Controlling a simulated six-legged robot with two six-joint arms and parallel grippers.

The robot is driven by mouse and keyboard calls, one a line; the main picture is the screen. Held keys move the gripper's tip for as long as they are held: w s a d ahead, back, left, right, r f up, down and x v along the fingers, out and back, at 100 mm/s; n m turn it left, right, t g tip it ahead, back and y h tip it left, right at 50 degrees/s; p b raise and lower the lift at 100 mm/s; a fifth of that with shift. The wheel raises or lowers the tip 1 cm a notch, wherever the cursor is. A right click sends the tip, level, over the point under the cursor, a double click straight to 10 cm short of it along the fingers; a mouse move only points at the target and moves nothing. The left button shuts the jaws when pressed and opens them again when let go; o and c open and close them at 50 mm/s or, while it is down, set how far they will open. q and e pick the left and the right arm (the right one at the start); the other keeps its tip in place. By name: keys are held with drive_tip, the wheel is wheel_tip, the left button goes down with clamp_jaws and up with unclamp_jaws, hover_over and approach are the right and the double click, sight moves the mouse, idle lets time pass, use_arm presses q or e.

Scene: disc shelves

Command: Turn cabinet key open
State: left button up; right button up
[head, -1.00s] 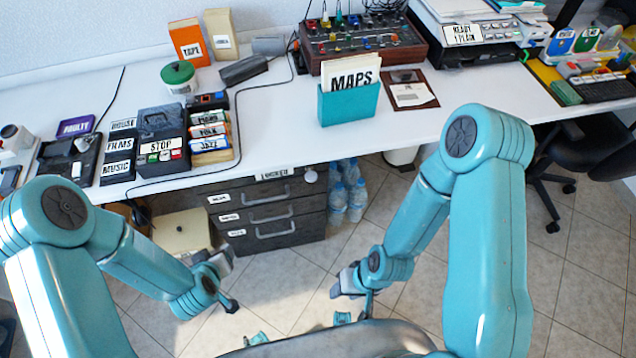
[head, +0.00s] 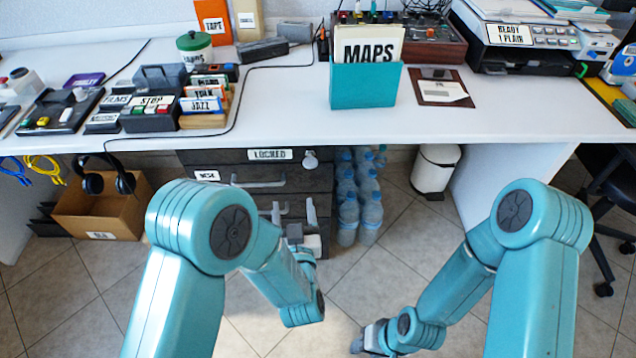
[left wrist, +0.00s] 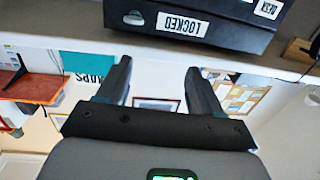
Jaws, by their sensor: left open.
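The dark cabinet (head: 235,157) stands under the desk, with a white LOCKED label (head: 270,154) on its top front. A small pale key (head: 310,160) sits right of that label. In the left wrist view the picture is upside down, and the key (left wrist: 133,18) shows beside the LOCKED label (left wrist: 182,24). My left gripper (head: 293,212) is open and empty, its fingers pointing up in front of the cabinet drawers, below the key and apart from it. My right gripper (head: 362,338) is low over the floor at the bottom; its jaws are too unclear to read.
The white desk edge (head: 400,139) overhangs the cabinet. Water bottles (head: 348,205) stand just right of it, and a white bin (head: 434,170) is farther right. A cardboard box (head: 90,212) with headphones is at left. The tiled floor is open between.

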sight(310, 166)
use_arm(q)
drive_tip(key=d+f+m+h+b, duration=0.1)
drive_tip(key=d+f+h+b, duration=0.1)
drive_tip(key=d, duration=0.2)
drive_tip(key=w+b, duration=0.2)
drive_tip(key=w, duration=1.3)
drive_tip(key=shift+w+a+f, duration=0.1)
drive_tip(key=shift+a, duration=0.05)
use_arm(e)
wheel_tip(310, 166, down, 5)
drive_tip(key=shift+w+a+f, duration=0.1)
drive_tip(key=shift+w+f, duration=0.05)
drive_tip(key=shift+f, duration=0.05)
use_arm(q)
drive_tip(key=c, duration=1.1)
drive_tip(key=shift+o, duration=0.2)
use_arm(e)
drive_tip(key=shift+f, duration=0.1)
